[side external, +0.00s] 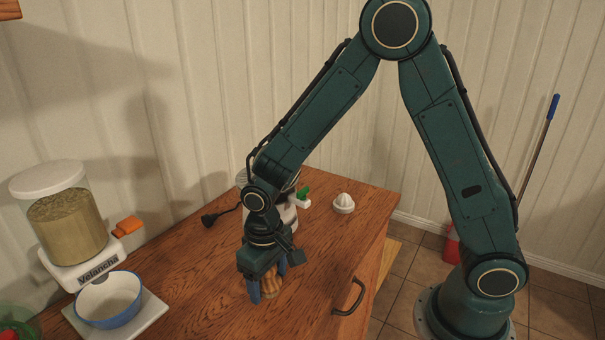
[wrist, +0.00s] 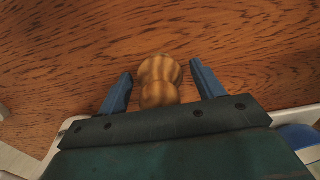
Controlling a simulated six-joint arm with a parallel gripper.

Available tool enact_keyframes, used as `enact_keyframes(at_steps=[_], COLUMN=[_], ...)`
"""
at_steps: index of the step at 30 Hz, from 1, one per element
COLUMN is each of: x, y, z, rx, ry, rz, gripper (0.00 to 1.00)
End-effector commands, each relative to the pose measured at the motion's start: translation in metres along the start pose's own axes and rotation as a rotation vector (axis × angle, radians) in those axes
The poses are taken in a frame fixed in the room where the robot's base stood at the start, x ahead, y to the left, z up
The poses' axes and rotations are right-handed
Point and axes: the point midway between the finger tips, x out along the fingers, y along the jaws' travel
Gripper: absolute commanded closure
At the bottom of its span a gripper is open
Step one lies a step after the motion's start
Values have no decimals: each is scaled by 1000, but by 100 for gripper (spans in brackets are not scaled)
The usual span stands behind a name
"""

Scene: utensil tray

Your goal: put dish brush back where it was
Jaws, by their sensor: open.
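A light-brown wooden piece with a turned, rounded shape, which looks like the dish brush (side external: 273,284), is on the wooden counter near its front edge. In the wrist view its rounded knob (wrist: 160,77) shows between the fingers; its lower part is hidden by the gripper body. No bristles can be made out. My gripper (side external: 267,284) points down over it, and its two blue fingers are open. In the wrist view the gripper (wrist: 161,70) has one finger on each side of the wooden piece, with visible gaps on both sides.
A dispenser (side external: 68,225), a blue bowl (side external: 110,300) on a white base and an orange object (side external: 129,226) stand left. A white juicer (side external: 344,203) and a partly hidden appliance (side external: 285,215) are behind my gripper. A black plug (side external: 210,219) lies on the counter (side external: 190,270). A drawer handle (side external: 350,298) sticks out in front.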

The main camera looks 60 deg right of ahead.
Motion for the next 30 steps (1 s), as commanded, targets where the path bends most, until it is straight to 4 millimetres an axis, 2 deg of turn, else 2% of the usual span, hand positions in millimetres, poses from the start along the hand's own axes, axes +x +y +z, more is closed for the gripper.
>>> enact_keyframes(at_steps=[8, 24, 30], x=[-17, -98, -117], y=[0, 0, 0], z=[-1, -1, -1], rx=[0, 0, 0], ry=[4, 5, 3], rz=[-1, -2, -1], gripper=[33, 33, 33])
